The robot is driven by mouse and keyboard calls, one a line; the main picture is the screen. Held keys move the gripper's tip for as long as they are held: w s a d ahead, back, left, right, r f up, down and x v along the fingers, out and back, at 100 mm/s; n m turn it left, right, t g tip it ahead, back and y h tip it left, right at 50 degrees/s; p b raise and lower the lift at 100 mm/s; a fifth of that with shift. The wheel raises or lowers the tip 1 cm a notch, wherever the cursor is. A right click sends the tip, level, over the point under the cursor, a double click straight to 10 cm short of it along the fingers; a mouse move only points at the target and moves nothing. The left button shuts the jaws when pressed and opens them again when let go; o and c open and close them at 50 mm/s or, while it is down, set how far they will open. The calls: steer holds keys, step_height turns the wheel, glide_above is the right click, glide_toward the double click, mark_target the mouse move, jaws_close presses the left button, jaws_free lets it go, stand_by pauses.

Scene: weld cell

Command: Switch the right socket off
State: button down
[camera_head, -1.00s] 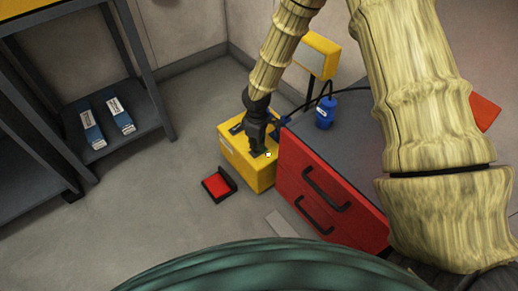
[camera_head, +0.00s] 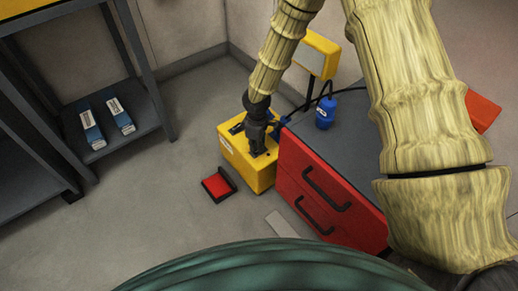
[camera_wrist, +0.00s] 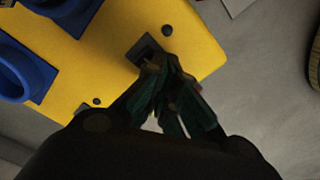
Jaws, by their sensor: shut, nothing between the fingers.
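The yellow socket box (camera_head: 236,160) stands on the floor beside the red drawer cabinet. My gripper (camera_head: 257,150) is over its top face, pointing down. In the wrist view the yellow top (camera_wrist: 60,75) carries blue sockets (camera_wrist: 18,72) at the left and a dark switch (camera_wrist: 143,47) in a square frame. My gripper (camera_wrist: 157,66) is shut and empty, with its fingertips at the switch. They cover part of it. I cannot tell whether they touch it or which way it is set.
A red pedal (camera_head: 218,184) lies in front of the box. A grey shelf (camera_head: 120,120) holds two boxes. The floor between is clear.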

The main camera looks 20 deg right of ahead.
steer(key=shift+r+p, duration=3.45)
steer(key=shift+p, duration=0.35)
